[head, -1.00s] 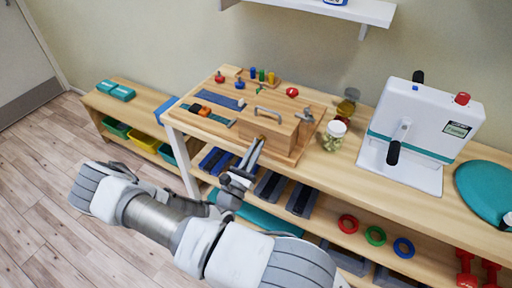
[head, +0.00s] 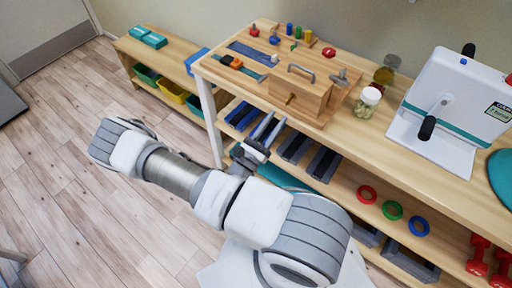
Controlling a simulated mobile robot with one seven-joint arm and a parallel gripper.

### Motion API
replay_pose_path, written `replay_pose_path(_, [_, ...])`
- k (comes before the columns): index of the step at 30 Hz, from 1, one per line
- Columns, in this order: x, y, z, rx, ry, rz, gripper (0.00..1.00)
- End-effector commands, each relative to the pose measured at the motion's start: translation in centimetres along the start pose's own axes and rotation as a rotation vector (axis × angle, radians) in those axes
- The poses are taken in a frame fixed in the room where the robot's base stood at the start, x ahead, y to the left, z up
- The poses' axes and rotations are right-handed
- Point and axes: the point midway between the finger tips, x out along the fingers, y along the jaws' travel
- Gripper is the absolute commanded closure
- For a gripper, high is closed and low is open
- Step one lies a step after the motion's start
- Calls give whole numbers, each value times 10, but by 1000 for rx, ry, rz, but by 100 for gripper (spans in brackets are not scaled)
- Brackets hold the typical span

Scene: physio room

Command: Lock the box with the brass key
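The wooden box (head: 306,92) with a grey handle on top stands on a wooden board on the bench. Its lid looks down. The small brass key (head: 290,99) sticks out of the box's front face; its exact turn is too small to tell. My gripper (head: 269,123) is in front of and below the box, to the lower left of the key and apart from it. Its two fingers stand apart with nothing visible between them.
The board also holds a blue strip, coloured pegs (head: 294,32) and an orange buckle piece (head: 236,63). A jar (head: 367,103) and a white device (head: 449,115) stand to the right. The lower shelf holds grey trays and coloured rings (head: 392,210).

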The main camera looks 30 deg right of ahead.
Motion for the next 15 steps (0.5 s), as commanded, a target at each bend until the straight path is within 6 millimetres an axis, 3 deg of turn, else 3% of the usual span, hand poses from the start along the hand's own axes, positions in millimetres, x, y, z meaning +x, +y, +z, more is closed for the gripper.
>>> replay_pose_path(9, [-78,1,-1,2,1,4,64])
replay_pose_path(15, [-108,0,-1,1,0,1,64])
